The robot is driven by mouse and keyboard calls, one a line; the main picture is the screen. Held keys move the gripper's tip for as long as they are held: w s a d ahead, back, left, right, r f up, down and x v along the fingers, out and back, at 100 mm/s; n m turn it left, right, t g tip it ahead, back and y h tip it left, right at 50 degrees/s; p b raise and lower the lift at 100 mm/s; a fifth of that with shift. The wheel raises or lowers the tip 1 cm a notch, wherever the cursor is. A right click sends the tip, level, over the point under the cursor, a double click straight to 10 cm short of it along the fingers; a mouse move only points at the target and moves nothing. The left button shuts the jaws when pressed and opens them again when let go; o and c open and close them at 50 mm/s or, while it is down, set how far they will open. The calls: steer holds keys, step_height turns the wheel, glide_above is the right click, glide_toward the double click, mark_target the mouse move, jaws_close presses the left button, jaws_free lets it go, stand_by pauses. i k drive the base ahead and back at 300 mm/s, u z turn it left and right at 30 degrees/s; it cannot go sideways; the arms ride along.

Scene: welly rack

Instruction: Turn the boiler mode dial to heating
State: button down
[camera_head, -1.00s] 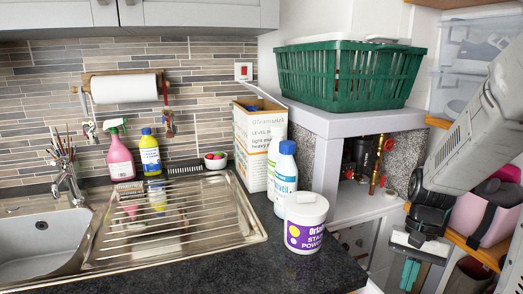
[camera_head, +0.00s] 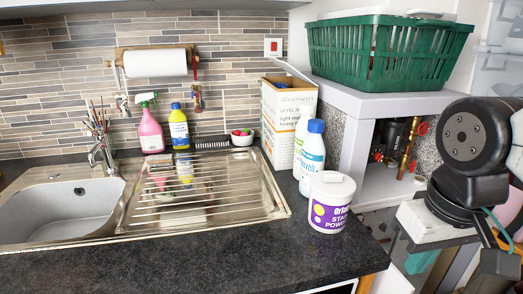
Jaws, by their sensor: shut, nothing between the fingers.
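I see neither the boiler nor its mode dial in this view. Brass pipework (camera_head: 407,148) with red valve handles shows in the open space under the white worktop box, left of my arm.
A green basket (camera_head: 390,52) stands on the white boxed ledge (camera_head: 375,100). A white tub (camera_head: 331,203), a blue-capped bottle (camera_head: 312,160) and a carton (camera_head: 283,122) stand near the dark counter's right end. The sink (camera_head: 65,210) is at left. The counter's front (camera_head: 230,262) is clear.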

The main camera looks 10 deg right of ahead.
mark_target(384, 227)
steer(key=z, duration=1.7)
steer(key=k, duration=0.8)
steer(key=u, duration=0.95)
steer(key=i, duration=0.5)
steer(key=z, duration=0.05)
